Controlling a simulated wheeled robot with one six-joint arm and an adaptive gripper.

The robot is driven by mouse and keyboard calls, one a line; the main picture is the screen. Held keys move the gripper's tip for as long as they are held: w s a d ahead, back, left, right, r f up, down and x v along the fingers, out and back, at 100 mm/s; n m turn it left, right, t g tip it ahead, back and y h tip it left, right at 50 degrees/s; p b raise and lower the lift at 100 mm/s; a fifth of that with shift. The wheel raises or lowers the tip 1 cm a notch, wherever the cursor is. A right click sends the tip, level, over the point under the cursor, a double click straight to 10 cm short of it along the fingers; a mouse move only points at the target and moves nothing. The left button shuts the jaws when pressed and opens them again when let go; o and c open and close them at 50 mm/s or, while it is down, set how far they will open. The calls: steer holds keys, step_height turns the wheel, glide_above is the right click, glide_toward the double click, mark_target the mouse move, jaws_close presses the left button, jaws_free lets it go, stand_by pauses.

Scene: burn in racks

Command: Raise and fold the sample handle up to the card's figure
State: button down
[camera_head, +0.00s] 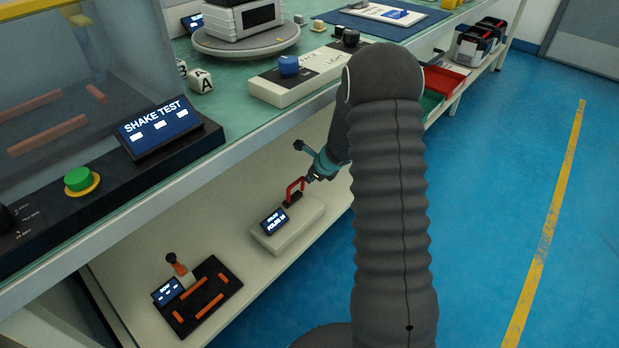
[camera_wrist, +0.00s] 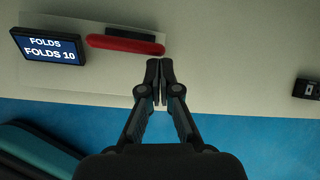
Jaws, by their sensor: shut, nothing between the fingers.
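The sample handle is a red loop (camera_head: 295,188) on a dark mount, standing on a pale block (camera_head: 292,228) on the lower shelf. In the wrist view the red handle (camera_wrist: 126,45) lies across the upper left as a bar. A small display (camera_wrist: 50,47) left of it reads "FOLDS" and "FOLDS 10"; it also shows in the head view (camera_head: 274,221). My gripper (camera_wrist: 157,98) is shut and empty, its tips just below and right of the handle's right end. In the head view my gripper (camera_head: 310,179) is beside the handle's upper right. I see no separate card that I can read.
A black tray (camera_head: 204,300) with orange bars, an upright piece and a small display stands at the shelf's left. The bench edge (camera_head: 220,168) overhangs the shelf. A small dark object (camera_wrist: 306,89) sits at the wrist view's right. Blue floor lies right of the bench.

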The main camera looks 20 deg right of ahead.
steer(key=v, duration=1.1)
steer(key=shift+s+r, duration=0.2)
steer(key=shift+r, duration=0.15)
steer(key=shift+d, duration=0.1)
